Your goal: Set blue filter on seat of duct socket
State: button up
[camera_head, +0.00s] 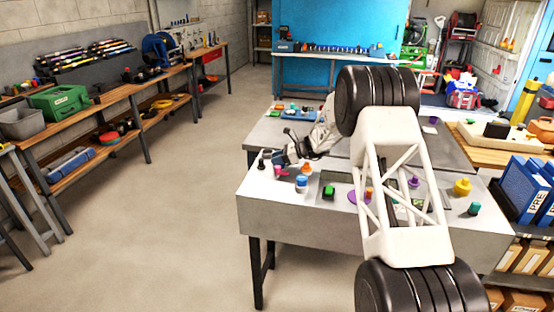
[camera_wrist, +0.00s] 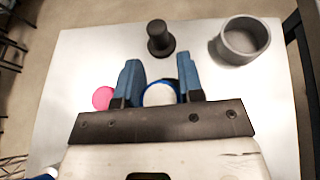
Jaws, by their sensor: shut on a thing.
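My gripper (camera_wrist: 158,88) is shut on a round piece with a white top and blue rim, which looks like the blue filter (camera_wrist: 159,95). Part of it is hidden behind the gripper's dark crossbar. A grey, open-topped round cup (camera_wrist: 243,38), which may be the duct socket, stands ahead and to the right in the wrist view, apart from the fingers. Its inside looks empty. In the head view, my gripper (camera_head: 289,156) is low over the left end of the grey table (camera_head: 290,228); the held piece is hard to make out there.
A black peg with a wide base (camera_wrist: 160,40) stands just ahead of the fingers, left of the cup. A pink round piece (camera_wrist: 103,97) lies close to the left finger. A blue-and-white piece (camera_head: 302,184) and a green block (camera_head: 328,192) stand on the table.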

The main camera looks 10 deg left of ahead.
jog(key=shift+f, duration=0.6)
jog(key=o, duration=1)
jog(key=shift+r, duration=0.1)
jog(key=shift+r, duration=0.8)
notch_tip(320, 180, up, 2)
jog(key=shift+r, duration=0.1)
jog(key=shift+s+d+r, duration=0.2)
jog(key=shift+s+d, duration=0.9)
jog(key=shift+s, duration=1.35)
jog(key=shift+s+d+r, duration=0.15)
jog(key=shift+s+d, duration=0.9)
jog(key=shift+s, duration=1.35)
jog(key=shift+s+d+r, duration=0.2)
jog(key=shift+s+d, duration=0.9)
jog(key=shift+s, duration=1.35)
